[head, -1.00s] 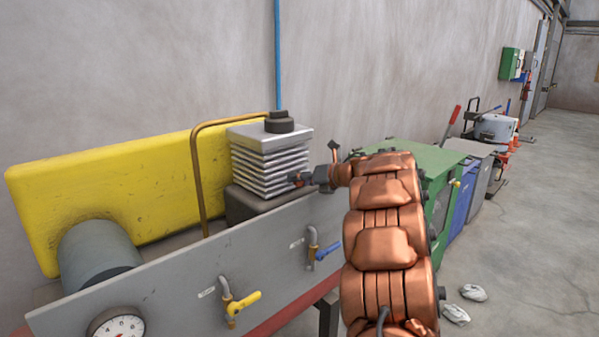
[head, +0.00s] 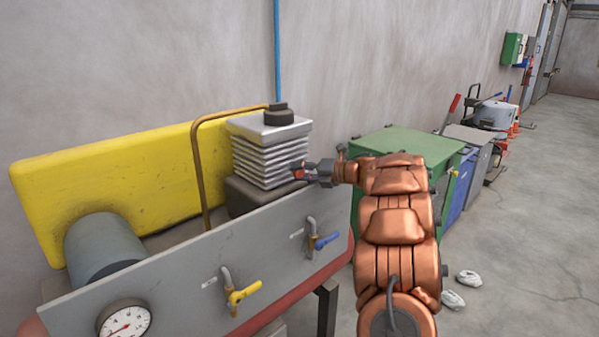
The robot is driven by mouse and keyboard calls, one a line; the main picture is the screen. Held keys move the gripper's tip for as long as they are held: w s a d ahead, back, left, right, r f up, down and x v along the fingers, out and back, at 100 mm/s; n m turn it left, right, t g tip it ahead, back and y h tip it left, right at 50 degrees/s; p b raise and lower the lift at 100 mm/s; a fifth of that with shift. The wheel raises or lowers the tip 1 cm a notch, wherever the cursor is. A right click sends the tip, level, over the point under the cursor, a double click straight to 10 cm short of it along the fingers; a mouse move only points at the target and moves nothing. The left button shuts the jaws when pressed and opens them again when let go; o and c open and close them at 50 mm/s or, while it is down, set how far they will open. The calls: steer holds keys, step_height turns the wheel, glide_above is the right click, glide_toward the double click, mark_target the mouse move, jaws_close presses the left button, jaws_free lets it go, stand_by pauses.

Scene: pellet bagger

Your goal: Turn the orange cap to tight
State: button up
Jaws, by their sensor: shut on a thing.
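My gripper (head: 303,170) is at the end of my copper-coloured arm, pointing left beside the finned grey block. It is shut on a small orange-red thing (head: 299,173) at its fingertips, which looks like the orange cap. Most of the cap is hidden by the fingers, and it is too small to tell how it is seated or turned. The finned block (head: 268,150) with a black knob on top stands right behind the fingertips.
A grey panel (head: 180,268) in front carries a yellow-handled valve (head: 243,292), a blue-handled valve (head: 322,241) and a round gauge (head: 124,321). A bent brown pipe (head: 198,170) and a yellow guard (head: 120,185) stand left. A green cabinet (head: 405,140) is behind my arm. Open floor lies right.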

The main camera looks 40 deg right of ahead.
steer(key=o, duration=1.1)
steer(key=shift+o, duration=0.2)
step_height(320, 180, up, 10)
